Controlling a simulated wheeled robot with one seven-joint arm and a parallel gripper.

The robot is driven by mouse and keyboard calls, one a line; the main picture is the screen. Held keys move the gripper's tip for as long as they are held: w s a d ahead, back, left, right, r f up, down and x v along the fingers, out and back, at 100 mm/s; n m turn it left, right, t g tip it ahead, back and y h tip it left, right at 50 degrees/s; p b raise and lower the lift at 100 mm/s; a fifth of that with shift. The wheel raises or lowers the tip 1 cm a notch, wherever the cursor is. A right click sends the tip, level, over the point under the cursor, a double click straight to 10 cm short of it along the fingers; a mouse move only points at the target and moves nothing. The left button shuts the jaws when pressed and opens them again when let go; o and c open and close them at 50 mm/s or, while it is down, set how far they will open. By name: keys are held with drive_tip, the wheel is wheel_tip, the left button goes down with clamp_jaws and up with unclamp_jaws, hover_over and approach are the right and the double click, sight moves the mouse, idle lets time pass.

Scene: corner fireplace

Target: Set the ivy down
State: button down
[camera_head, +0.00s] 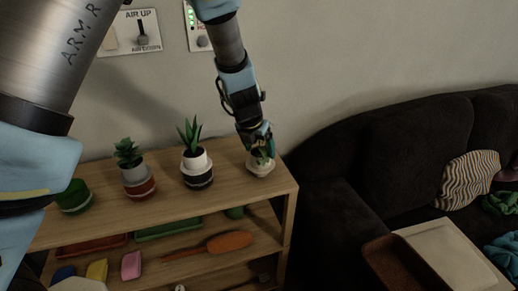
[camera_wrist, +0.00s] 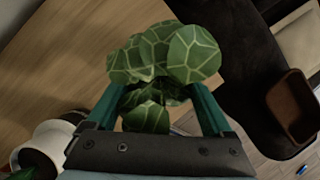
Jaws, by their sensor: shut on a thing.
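The ivy (camera_wrist: 165,55) has broad green leaves with pale veins. In the wrist view it sits between the two fingers of my gripper (camera_wrist: 158,105), which is shut on it. In the head view my gripper (camera_head: 260,150) is over the right end of the wooden shelf's top (camera_head: 232,160), around the ivy's leaves. A whitish pot (camera_head: 260,167) shows just below the fingers. I cannot tell whether this pot touches the shelf top.
Left of my gripper, an aloe-like plant in a white and black pot (camera_head: 198,178), a succulent in a grey and red pot (camera_head: 138,181) and a green pot (camera_head: 75,198) stand on the shelf. A dark sofa (camera_head: 350,150) is to the right.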

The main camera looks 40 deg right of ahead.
unclamp_jaws()
drive_tip(key=shift+f, duration=0.1)
drive_tip(key=p+v, duration=0.1)
drive_tip(key=v, duration=1.1)
drive_tip(key=shift+s, duration=0.1)
idle(0.4)
